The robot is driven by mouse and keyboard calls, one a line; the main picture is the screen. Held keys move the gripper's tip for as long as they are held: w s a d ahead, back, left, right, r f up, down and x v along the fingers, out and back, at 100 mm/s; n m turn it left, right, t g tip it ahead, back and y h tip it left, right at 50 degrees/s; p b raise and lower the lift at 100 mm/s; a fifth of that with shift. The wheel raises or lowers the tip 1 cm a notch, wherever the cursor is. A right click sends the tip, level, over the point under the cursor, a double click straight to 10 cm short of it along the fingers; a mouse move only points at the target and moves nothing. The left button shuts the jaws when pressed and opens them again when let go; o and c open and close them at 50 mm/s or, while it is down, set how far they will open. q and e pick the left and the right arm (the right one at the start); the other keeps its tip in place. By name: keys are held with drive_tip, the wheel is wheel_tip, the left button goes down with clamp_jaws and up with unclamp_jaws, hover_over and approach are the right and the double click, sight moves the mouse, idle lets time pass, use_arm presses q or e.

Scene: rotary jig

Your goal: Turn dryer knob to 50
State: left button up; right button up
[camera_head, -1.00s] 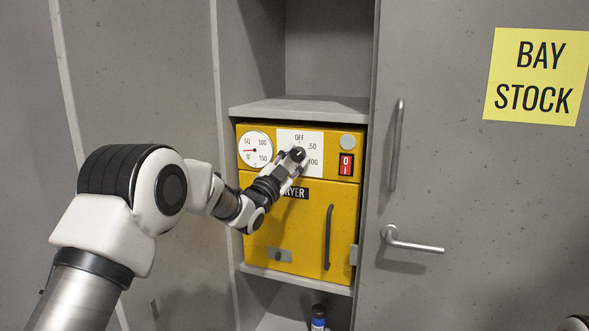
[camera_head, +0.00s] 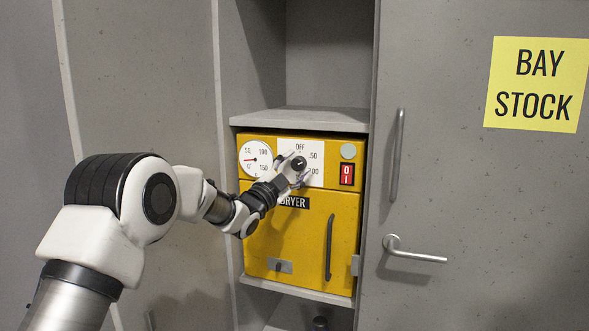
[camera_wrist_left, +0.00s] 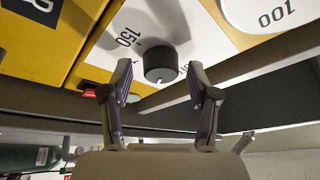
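The yellow dryer (camera_head: 290,238) sits in a cabinet bay. The knob's light mark appears to point up and right, towards 50. My left gripper (camera_head: 291,170) is at the knob from lower left, fingers spread. In the left wrist view the knob (camera_wrist_left: 160,64) lies between and just beyond the open fingertips (camera_wrist_left: 159,80), with a gap each side. Contact is not visible. My right gripper is out of view.
A round gauge (camera_head: 255,159) is left of the dial and a red switch (camera_head: 347,174) right of it. The dryer's door handle (camera_head: 329,247) is below. A shelf (camera_head: 300,119) overhangs the panel. A grey door with a lever handle (camera_head: 415,253) stands at right.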

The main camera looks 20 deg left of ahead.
use_arm(q)
drive_tip(key=v, duration=1.2)
